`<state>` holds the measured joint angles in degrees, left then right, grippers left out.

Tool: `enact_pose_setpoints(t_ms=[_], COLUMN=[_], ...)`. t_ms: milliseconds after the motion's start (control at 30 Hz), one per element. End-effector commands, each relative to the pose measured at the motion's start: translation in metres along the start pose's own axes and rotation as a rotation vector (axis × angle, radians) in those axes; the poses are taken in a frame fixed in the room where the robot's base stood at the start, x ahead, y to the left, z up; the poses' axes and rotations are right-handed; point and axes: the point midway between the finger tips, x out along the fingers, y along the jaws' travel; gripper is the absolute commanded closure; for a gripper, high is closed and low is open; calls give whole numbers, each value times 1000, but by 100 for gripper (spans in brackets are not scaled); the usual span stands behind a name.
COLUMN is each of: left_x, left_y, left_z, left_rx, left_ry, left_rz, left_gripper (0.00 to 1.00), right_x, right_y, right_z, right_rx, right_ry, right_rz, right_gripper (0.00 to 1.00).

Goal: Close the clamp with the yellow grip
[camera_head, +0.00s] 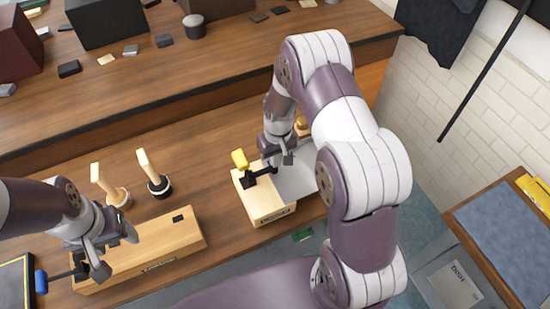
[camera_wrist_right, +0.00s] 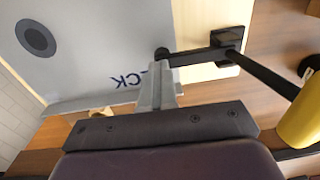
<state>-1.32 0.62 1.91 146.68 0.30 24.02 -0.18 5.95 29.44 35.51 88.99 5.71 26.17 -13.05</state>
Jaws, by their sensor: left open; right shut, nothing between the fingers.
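The clamp with the yellow grip (camera_head: 240,158) is black and sits on a pale wooden block (camera_head: 262,207). In the right wrist view, its yellow grip (camera_wrist_right: 302,118) is at the right edge, on a black lever that slants away from the black base (camera_wrist_right: 228,40). A black bar runs from the base to the left. My right gripper (camera_head: 284,155) is shut and empty beside this bar. Its fingertips (camera_wrist_right: 158,72) are at or very close to the bar's end; I cannot tell whether they touch. My left gripper (camera_head: 112,250) is open at the lower left, away from this clamp.
A grey panel (camera_head: 297,178) lies against the block's right side. A second clamp with a blue grip (camera_head: 41,281) is near my left gripper, by a long wooden block (camera_head: 165,245). Two wooden-handled tools (camera_head: 148,168) stand behind that block. A raised shelf edge runs behind.

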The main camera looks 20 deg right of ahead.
Motion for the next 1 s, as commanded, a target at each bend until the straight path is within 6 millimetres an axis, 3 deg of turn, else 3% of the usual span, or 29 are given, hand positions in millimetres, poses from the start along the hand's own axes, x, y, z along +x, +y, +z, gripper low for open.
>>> enact_pose_setpoints(t_ms=[100,200,267,400,433,467,700,1000], left_x=[2,-4,-15,-50,-29,-22,-8,-6], left_y=[0,0,0,0,0,0,0,0], left_z=[0,0,-2,-6,-4,-3,-1,-1], left_rx=[0,0,0,0,0,0,0,0], left_ry=[0,0,0,0,3,2,0,0], left_rz=[0,0,0,0,0,0,0,0], left_gripper=[38,38,38,38,38,38,38,38], right_x=[7,0,-12,-58,-46,-48,-86,-100], right_y=[0,0,-1,-5,7,15,64,78], right_z=[6,6,4,-4,-4,-4,-5,-5], right_rx=[0,0,0,-1,5,6,3,-2], right_ry=[-16,-16,-14,-1,1,2,4,3], right_rz=[-1,-1,0,4,4,4,5,4], right_gripper=[100,100,100,100,100,100,100,100])
